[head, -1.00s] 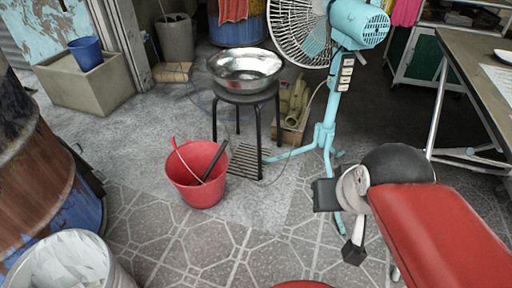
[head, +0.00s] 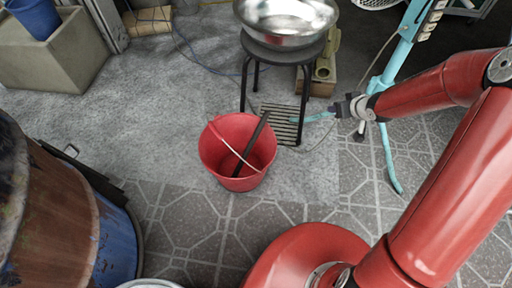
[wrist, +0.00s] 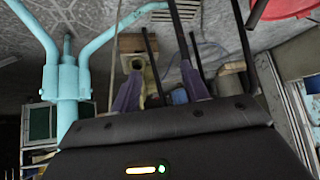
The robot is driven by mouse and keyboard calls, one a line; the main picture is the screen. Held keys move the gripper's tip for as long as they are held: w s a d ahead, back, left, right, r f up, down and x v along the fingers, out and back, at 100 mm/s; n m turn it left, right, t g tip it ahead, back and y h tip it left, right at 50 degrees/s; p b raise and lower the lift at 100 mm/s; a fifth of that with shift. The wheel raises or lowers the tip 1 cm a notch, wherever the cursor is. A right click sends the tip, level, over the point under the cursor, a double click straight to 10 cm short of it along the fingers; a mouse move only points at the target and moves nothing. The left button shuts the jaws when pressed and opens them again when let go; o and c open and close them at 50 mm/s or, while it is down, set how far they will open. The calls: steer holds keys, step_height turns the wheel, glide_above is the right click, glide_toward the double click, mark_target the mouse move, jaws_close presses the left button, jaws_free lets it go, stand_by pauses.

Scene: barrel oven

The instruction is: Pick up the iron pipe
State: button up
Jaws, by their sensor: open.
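The iron pipe (head: 252,144) is a dark rod leaning at a tilt inside the red bucket (head: 211,158). Its upper end stands out over the rim, and a pale handle crosses in front of it. My gripper (head: 333,110) is to the right of the bucket, apart from it, near the stool and fan stand. In the wrist view my gripper (wrist: 160,85) has its two fingers spread with nothing held between them.
A black stool (head: 285,50) with a metal basin (head: 287,22) stands behind the bucket. A turquoise fan stand (head: 390,75) is at the right, close to my arm. A rusty barrel (head: 60,215) is at the left. The floor around the bucket's left side is clear.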

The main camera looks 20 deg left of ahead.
steer(key=s+a+f+g+y+b, duration=0.1)
steer(key=a+f+y, duration=0.5)
steer(key=a+f, duration=0.4)
steer(key=m+y, duration=0.1)
steer(key=y, duration=0.5)
glide_toward(262, 122)
steer(key=w, duration=0.3)
steer(key=x, duration=0.7)
steer(key=shift+s+a+r+t+b, duration=0.25)
steer(key=shift+a+r+t+b, duration=0.05)
steer(key=shift+a+r+b, duration=0.1)
jaws_close()
